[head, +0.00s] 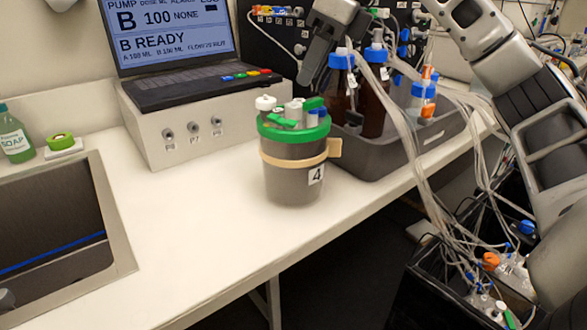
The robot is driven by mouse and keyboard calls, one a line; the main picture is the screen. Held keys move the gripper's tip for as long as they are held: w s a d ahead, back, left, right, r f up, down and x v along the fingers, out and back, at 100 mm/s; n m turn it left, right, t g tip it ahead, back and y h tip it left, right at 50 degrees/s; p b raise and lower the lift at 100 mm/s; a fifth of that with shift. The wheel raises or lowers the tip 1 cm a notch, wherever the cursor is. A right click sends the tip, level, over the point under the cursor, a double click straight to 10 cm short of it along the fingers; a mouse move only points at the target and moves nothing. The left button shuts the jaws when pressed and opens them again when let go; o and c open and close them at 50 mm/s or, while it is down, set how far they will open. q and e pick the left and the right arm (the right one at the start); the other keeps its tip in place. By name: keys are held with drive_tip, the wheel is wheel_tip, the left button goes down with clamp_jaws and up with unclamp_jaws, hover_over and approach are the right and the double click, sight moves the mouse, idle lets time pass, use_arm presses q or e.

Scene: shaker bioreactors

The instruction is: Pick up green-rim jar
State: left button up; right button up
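The green-rim jar (293,172) stands upright on the white bench. It is a grey, see-through jar with a green rim, a tan band with a side tab, and a label "4". White, green and blue caps and fittings stick up from its lid. My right gripper (312,72) hangs from the top of the view, above and slightly right of the jar's lid, apart from it. Its dark finger part points down; I cannot tell how far the fingers are apart. My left gripper is not in view.
Right of the jar stands a grey tray (375,165) with brown bottles (340,92) and tubing. A pump console (190,125) with screen is behind left. The bench front is clear.

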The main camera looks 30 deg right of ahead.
sight(298, 105)
drive_tip(key=shift+x, duration=3.15)
drive_tip(key=shift+d, duration=0.15)
drive_tip(key=c, duration=0.6)
clamp_jaws()
